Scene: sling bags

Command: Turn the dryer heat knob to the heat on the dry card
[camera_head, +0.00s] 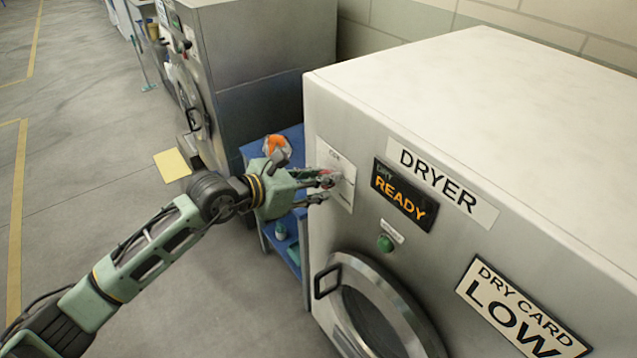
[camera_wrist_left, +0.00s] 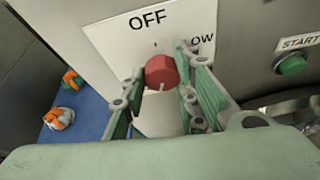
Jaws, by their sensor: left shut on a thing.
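The dryer (camera_head: 480,110) stands at the right in the head view, with a dry card (camera_head: 520,310) on its front that reads LOW. A dark display (camera_head: 404,195) reads READY. The red heat knob (camera_wrist_left: 161,72) sits on a white plate (camera_wrist_left: 115,42) marked OFF at the top and a partly hidden "OW" at the right. A white mark shows low on the knob's face. My left gripper (camera_head: 325,187) reaches the plate from the left and is shut on the knob, with one finger on each side. My right gripper is not in view.
A green start button (camera_head: 385,243) and the round dryer door (camera_head: 375,310) are close below and right of the plate. A blue shelf (camera_head: 292,140) with orange-and-white items stands left of the dryer. Another machine (camera_head: 250,60) is behind it. Open floor lies left.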

